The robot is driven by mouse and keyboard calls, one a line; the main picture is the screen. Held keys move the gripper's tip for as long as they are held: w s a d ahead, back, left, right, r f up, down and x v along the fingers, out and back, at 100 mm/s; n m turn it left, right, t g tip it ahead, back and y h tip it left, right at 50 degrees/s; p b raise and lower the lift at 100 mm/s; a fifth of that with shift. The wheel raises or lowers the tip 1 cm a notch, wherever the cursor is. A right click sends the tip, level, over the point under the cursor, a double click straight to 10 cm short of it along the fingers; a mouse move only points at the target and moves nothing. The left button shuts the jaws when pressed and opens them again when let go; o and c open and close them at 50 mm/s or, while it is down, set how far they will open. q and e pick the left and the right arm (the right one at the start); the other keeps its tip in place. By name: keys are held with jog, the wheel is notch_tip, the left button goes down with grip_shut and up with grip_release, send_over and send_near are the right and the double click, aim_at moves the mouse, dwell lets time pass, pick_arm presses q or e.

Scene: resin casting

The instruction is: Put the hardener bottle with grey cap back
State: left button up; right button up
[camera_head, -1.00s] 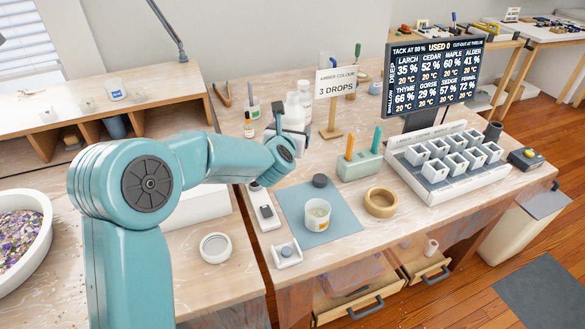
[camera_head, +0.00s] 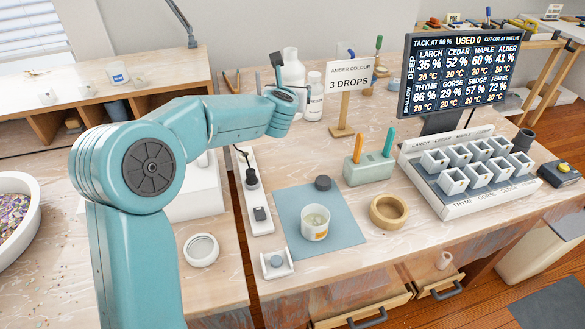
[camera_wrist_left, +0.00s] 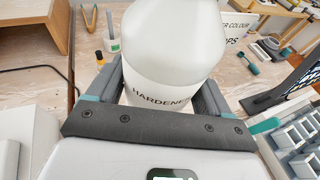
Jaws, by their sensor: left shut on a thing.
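The white hardener bottle (camera_wrist_left: 172,60) fills the middle of the left wrist view, its "HARDENER" label facing me. My left gripper (camera_head: 284,92) is shut on it, with one finger on each side. In the head view, the bottle (camera_head: 292,68) rises behind the gripper above the back of the bench. The gripper hides its lower part, so its gap to the bench is unclear. Its top is cut off in the wrist view, and I cannot make out a grey cap on it. A dark grey round cap (camera_head: 322,183) lies on the blue mat (camera_head: 345,228). My right gripper is out of view.
Another white bottle (camera_head: 314,100) stands right of my gripper, near the amber colour sign (camera_head: 350,78). The mould tray (camera_head: 455,170) and screen stand right.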

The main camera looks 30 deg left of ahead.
pick_arm(q)
notch_tip(320, 180, down, 14)
jog(key=b, duration=0.4)
jog(key=shift+f, duration=0.25)
notch_tip(320, 180, down, 5)
jog(key=shift+a+f+b, duration=0.1)
jog(key=shift+f+b, duration=0.1)
jog(key=shift+b, duration=0.35)
jog(key=shift+s+r, duration=0.1)
jog(key=shift+f, duration=0.2)
jog(key=o, duration=1.1)
jog(key=shift+o, duration=0.8)
jog(key=shift+r, duration=0.2)
jog(key=v, duration=1.2)
jog(key=shift+b, duration=0.45)
